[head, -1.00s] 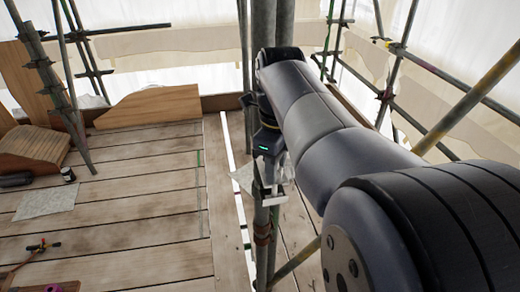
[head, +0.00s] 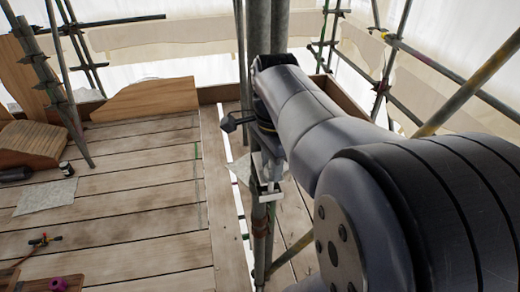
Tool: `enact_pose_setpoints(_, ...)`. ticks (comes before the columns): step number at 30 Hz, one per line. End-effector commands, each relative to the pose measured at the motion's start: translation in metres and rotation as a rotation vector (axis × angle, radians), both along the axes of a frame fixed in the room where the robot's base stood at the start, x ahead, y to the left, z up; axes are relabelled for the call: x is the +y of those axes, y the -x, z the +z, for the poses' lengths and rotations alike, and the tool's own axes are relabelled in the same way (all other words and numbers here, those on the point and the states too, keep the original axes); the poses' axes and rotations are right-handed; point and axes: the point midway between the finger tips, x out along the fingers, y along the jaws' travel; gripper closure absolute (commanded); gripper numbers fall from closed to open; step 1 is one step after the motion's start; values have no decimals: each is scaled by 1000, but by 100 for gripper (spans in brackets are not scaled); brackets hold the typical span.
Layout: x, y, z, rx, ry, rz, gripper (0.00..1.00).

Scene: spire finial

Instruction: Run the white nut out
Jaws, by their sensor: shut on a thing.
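My gripper (head: 265,188) is at the upright grey pole in the middle of the head view, at the end of my arm reaching in from the right. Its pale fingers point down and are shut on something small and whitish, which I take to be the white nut. The fingers and wrist mostly hide it, so I cannot make out its outline or thread. The pole (head: 260,222) continues below the gripper, with a rusty brown band further down.
Scaffold tubes stand at left and right. The plank deck (head: 130,225) at left is mostly clear, with a pale sheet (head: 46,197), a small dark jar (head: 66,168), a tool with a green part (head: 40,241) and a purple ring-like piece (head: 57,284).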

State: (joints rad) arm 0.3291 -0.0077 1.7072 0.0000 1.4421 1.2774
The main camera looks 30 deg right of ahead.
Motion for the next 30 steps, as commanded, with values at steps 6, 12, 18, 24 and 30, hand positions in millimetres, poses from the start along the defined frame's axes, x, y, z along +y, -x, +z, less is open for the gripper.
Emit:
enact_pose_setpoints(6,0,0,2,-1,-1,205,94)
enact_pose_setpoints(12,0,-1,2,-2,0,394,94)
enact_pose_setpoints(18,0,0,2,-1,0,584,94)
enact_pose_setpoints(24,0,0,2,-1,0,774,94)
enact_pose_setpoints(30,0,0,2,-2,1,964,94)
